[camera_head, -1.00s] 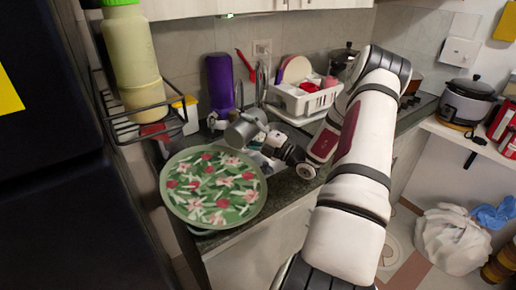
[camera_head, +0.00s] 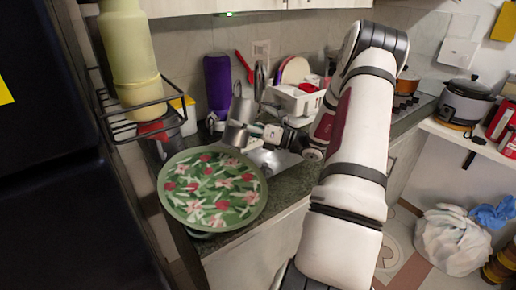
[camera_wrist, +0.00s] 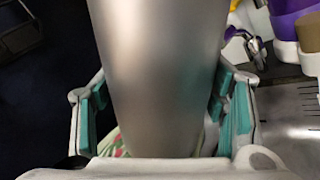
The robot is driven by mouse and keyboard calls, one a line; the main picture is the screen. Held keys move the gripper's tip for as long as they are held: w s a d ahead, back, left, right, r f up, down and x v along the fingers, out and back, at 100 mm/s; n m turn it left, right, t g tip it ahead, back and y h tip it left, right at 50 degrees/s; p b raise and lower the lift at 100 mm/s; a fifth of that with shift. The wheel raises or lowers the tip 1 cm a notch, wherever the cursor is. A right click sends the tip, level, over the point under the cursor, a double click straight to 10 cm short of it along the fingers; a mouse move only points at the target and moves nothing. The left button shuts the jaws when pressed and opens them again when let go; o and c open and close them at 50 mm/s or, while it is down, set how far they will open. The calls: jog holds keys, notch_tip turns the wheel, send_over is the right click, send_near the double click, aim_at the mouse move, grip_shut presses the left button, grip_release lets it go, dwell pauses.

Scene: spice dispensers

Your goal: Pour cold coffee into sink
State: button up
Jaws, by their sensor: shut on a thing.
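My gripper (camera_head: 256,130) is shut on a silver metal vessel (camera_head: 241,110), held roughly upright above the counter by the sink. In the wrist view the vessel (camera_wrist: 157,75) fills the middle between the teal-padded fingers (camera_wrist: 160,115). Its rim and contents are not visible, so I cannot tell whether any coffee is inside. The metal sink area (camera_head: 274,160) lies below and to the right of the vessel, partly hidden by my arm. Metal with dark slots (camera_wrist: 290,115) shows at the right of the wrist view.
A green floral tray (camera_head: 212,190) lies on the near counter. A white dish rack (camera_head: 295,100) and a purple bottle (camera_head: 218,85) stand behind. A wire rack with a large yellowish bottle (camera_head: 132,55) is at left. A rice cooker (camera_head: 468,100) stands at right.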

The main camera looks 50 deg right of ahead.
aim_at(237, 118)
jog(key=shift+s+a+r+n, duration=0.1)
jog(key=shift+a+r+n, duration=0.15)
jog(key=shift+n, duration=0.35)
jog(key=shift+a+f+n+g, duration=0.4)
jog(key=shift+f+n+g, duration=0.15)
jog(key=shift+n, duration=0.45)
jog(key=shift+s+a+r+n, duration=0.15)
jog(key=shift+a+n, duration=0.15)
jog(key=shift+n, duration=0.6)
jog(key=shift+a+f+n+g, duration=0.15)
jog(key=shift+f+n+g, duration=0.1)
jog(key=shift+n, duration=0.35)
jog(key=shift+a+f+n+g, duration=0.1)
jog(key=shift+f+n+g, duration=0.1)
jog(key=shift+n, duration=0.4)
jog(key=shift+r+p, duration=1.25)
jog(key=shift+r, duration=1.35)
jog(key=shift+f, duration=0.1)
